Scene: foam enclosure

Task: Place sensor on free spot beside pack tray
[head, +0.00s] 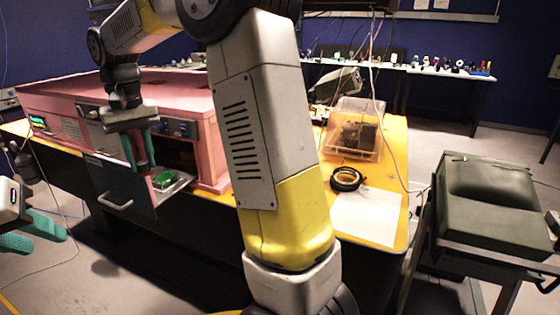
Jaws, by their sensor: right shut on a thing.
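My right gripper (141,152) hangs fingers down in front of the pink cabinet (160,92), beside its open compartment. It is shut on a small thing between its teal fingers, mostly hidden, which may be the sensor. A shallow metal tray (178,186) sticks out of the compartment, with a green item (164,179) on it; it may be the pack tray. It lies just right of and below the fingers. My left gripper (32,236) is at the far left edge, low, with its teal fingers apart and nothing between them.
An open dark panel with a handle (117,204) hangs at the cabinet's front. My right arm covers the middle of the view. On the yellow bench are a black ring (346,179), a white sheet (366,220) and a clear bin (354,130). A green case (495,195) stands right.

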